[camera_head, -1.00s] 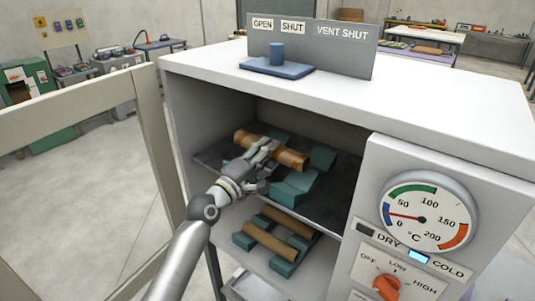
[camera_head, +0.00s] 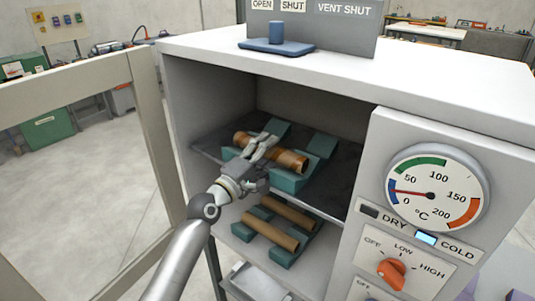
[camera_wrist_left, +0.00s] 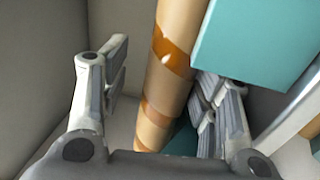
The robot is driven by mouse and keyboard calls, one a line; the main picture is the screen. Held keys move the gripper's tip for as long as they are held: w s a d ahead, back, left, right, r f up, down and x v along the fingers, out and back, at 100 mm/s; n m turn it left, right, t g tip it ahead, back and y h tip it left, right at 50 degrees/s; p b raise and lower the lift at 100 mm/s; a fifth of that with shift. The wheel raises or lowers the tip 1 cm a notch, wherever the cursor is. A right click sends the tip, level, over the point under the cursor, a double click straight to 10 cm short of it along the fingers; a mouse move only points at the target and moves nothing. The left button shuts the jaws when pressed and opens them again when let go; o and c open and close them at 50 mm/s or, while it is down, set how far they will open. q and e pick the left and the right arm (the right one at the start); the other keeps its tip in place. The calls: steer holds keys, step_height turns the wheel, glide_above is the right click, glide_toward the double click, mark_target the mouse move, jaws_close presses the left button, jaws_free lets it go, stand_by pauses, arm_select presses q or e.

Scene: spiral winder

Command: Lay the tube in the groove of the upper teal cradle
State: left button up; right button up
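The brown cardboard tube (camera_head: 288,160) with darker orange bands lies across the upper teal cradle (camera_head: 288,181), inside the open cabinet. In the head view it seems to sit low between the raised teal blocks, though my fingers hide its middle. My left gripper (camera_head: 262,147) is at the tube's middle. In the left wrist view the tube (camera_wrist_left: 170,65) runs between the spread fingers. A clear gap shows beside the left finger, while the right finger is close to the tube; contact there is unclear. A teal block (camera_wrist_left: 255,42) is at the right. My right gripper is not in view.
Two more tubes (camera_head: 270,231) rest on a lower teal cradle (camera_head: 283,258). The cabinet's open door (camera_head: 150,130) stands at the left, and its dial and switch panel (camera_head: 425,215) at the right. The dark upper shelf (camera_head: 212,143) has bare room at the left.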

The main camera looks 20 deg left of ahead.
arm_select(q)
steer(key=shift+d+f, duration=0.1)
steer(key=shift+f, duration=0.55)
steer(key=shift+s, duration=0.15)
steer(key=shift+s+f, duration=0.15)
steer(key=shift+s, duration=0.1)
steer(key=r+v, duration=0.1)
steer(key=v, duration=1)
steer(key=shift+a, duration=0.25)
steer(key=shift+s+r, duration=0.1)
steer(key=shift+r, duration=0.05)
step_height(320, 180, up, 7)
steer(key=p, duration=0.7)
